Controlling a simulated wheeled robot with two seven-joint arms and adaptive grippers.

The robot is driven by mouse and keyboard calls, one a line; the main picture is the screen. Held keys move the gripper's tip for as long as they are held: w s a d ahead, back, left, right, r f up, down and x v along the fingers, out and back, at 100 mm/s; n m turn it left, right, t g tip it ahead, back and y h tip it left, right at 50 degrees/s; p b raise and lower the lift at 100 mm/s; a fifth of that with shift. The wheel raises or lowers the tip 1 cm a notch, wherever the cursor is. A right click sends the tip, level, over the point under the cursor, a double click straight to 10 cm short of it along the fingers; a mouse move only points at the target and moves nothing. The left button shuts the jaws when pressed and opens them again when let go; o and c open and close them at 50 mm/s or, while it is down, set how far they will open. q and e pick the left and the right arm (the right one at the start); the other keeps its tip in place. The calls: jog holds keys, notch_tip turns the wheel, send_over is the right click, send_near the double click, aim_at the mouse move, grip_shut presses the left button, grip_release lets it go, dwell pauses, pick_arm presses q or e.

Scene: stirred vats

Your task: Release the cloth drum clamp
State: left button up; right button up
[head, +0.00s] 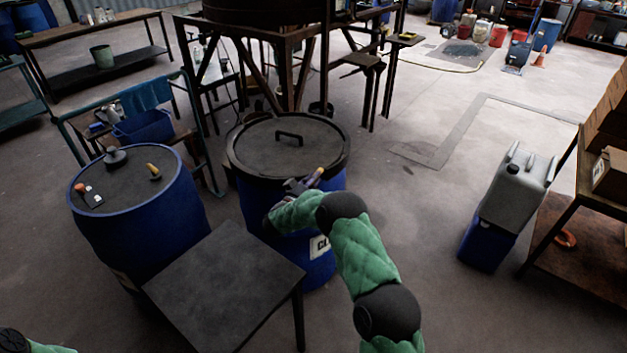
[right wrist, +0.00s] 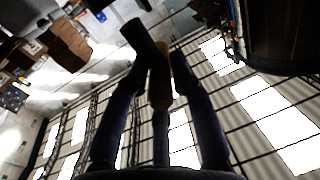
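The cloth drum (head: 252,205) is a blue drum with a white label, partly hidden by my right arm. Its dark lid (head: 265,152) has a black handle on top, and a dark clamp ring (head: 335,166) runs around the rim. My right gripper (head: 303,185) is at the drum's near right rim. Its dark fingers close around a yellowish clamp lever (head: 318,174), which points up and to the right. The lever also shows between the fingers in the right wrist view (right wrist: 160,90). Only green sleeve and a black joint of my left arm show; its gripper is out of view.
A second blue drum (head: 150,230) with small items on top stands left. A dark table (head: 225,280) stands in front. A metal frame (head: 300,60) rises behind. A grey jerrycan (head: 515,190) on a blue container stands right. Floor between is clear.

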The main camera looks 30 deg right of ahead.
grip_shut()
jog(key=shift+s+n+t, duration=0.1)
jog(key=shift+n+t, duration=0.2)
jog(key=shift+t, duration=0.1)
jog(key=shift+s+d+n+t+y+p, duration=0.15)
jog(key=shift+n+t+y+p, duration=0.2)
jog(key=shift+n+t+y, duration=0.65)
jog(key=shift+s+d+f+n+t+y, duration=0.1)
jog(key=shift+d+n+t+y, duration=0.1)
jog(key=shift+n+t+y, duration=0.8)
jog(key=shift+s+d+f+n+t+y+b, duration=0.1)
jog(key=shift+n+t+y+b, duration=0.55)
jog(key=shift+n+y+b, duration=0.6)
jog(key=shift+w+d+n+t+y+b, duration=0.1)
jog(key=shift+n+t+y+b, duration=0.6)
jog(key=shift+y, duration=1)
jog(key=shift+s+f+n+t+y+b, duration=0.1)
jog(key=shift+n+t+y+b, duration=0.45)
jog(key=shift+n+y+b, duration=0.65)
jog(key=shift+m+y, duration=0.25)
jog(key=shift+y, duration=0.2)
